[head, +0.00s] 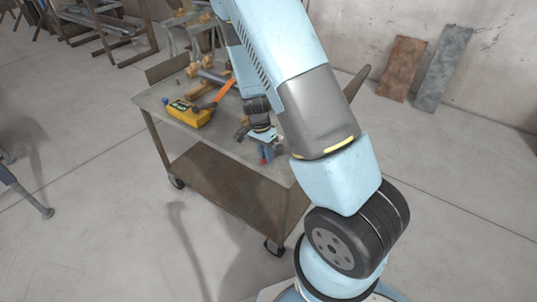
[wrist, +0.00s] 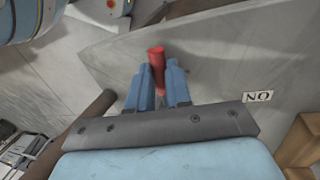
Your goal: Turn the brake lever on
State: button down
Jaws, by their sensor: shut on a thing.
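The brake lever shows in the wrist view as a red cylindrical handle (wrist: 156,54) between the two blue fingers of my gripper (wrist: 161,76). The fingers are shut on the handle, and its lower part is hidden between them. A small white label (wrist: 257,96) with black letters, reading ON upside down, lies to the right of the fingers on a grey surface. In the head view my gripper (head: 266,153) is small, low over the near right part of the cart top, and the lever cannot be told clearly there.
The metal cart (head: 150,101) stands on wheels with a brown lower shelf. On it lie a yellow case (head: 188,112), an orange-handled hammer (head: 222,90) and other tools to the left of my arm. Two panels (head: 402,68) lean on the far wall. The floor in front is clear.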

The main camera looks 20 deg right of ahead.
jog(key=w+m, duration=0.2)
jog(key=m, duration=0.1)
jog(key=w+m, duration=0.1)
jog(key=m, duration=0.1)
jog(key=shift+w+a+y, duration=0.25)
jog(key=shift+a+y, duration=0.15)
jog(key=w+m, duration=0.2)
jog(key=m, duration=0.1)
jog(key=m+y, duration=0.1)
jog(key=shift+w+d+m, duration=0.25)
jog(key=shift+w+m, duration=0.05)
jog(key=shift+w, duration=0.1)
jog(key=w+m, duration=0.1)
jog(key=w+d+m, duration=0.1)
jog(key=m, duration=0.1)
jog(key=shift+r+m+y, duration=0.1)
jog(key=shift+m+y, duration=0.2)
jog(key=shift+w+d+m+t, duration=0.25)
jog(key=shift+d+m, duration=0.2)
jog(key=shift+m, duration=0.4)
jog(key=shift+w+d+m+t, duration=0.15)
jog(key=shift+w+d+m, duration=0.25)
jog(key=shift+m, duration=0.45)
jog(key=c, duration=1.1)
grip_release()
jog(key=shift+s+d, duration=0.1)
jog(key=shift+o, duration=0.2)
